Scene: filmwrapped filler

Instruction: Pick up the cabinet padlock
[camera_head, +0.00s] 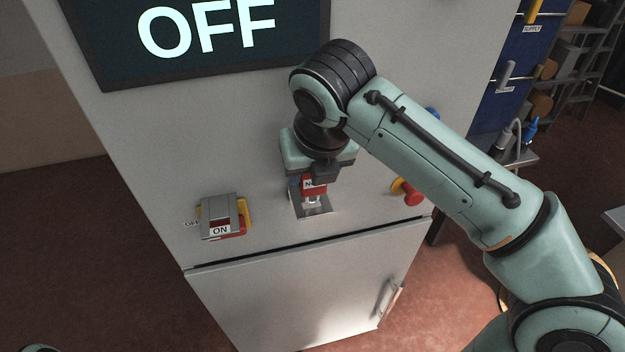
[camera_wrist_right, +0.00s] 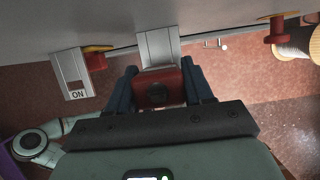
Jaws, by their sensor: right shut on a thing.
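The red cabinet padlock (camera_head: 314,187) is at the metal hasp plate (camera_head: 318,209) on the front of the grey cabinet. My right gripper (camera_head: 310,182) is shut on the padlock from above. In the right wrist view the padlock (camera_wrist_right: 160,88) sits between the two dark fingers, with the hasp plate (camera_wrist_right: 158,46) just beyond it. Whether the shackle still passes through the hasp cannot be told. My left gripper is not in view.
A grey switch box (camera_head: 218,218) with a red and yellow part and an ON label is left of the padlock. A red knob (camera_head: 412,197) is to the right. A large OFF display (camera_head: 200,62) is above. Blue drawers (camera_head: 510,60) and shelves stand at the far right.

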